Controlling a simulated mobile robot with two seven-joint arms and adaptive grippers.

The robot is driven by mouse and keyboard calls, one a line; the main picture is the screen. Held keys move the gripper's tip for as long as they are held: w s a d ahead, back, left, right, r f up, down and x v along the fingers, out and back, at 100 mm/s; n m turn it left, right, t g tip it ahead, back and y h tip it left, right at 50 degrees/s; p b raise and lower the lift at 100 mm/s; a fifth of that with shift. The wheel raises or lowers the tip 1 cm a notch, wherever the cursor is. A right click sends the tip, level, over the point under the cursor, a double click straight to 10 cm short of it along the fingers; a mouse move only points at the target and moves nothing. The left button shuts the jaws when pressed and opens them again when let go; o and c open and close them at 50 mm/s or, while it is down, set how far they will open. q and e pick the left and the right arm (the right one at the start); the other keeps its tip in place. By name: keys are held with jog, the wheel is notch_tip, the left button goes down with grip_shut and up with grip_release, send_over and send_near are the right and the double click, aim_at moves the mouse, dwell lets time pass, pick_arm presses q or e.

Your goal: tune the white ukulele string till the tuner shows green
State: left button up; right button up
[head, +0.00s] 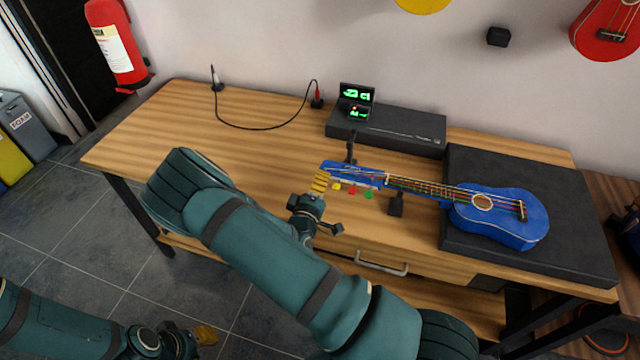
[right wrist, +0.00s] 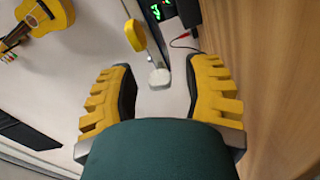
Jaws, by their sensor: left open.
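The blue ukulele (head: 510,232) lies with its body on a black pad and its neck pointing left. Yellow (head: 337,186), red (head: 352,190) and green (head: 368,195) tuning pegs show along its headstock. My right gripper (head: 320,180) is at the headstock's left end and hides the white peg in the head view. In the right wrist view the white peg (right wrist: 160,78) is between my open fingers (right wrist: 160,90), with gaps on both sides. The yellow peg (right wrist: 132,35) is just beyond. The tuner (head: 357,94) shows green characters. My left gripper (head: 205,335) is open, low at left.
The black pad (head: 570,255) covers the right of the wooden table (head: 190,120). A black box (head: 400,130) sits behind the neck. A black stand (head: 396,205) is by the neck. A cable (head: 255,127) runs at the back left; the table's left is clear.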

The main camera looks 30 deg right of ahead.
jog(key=shift+a, duration=0.1)
jog(key=v, duration=1.2)
dwell(0.4)
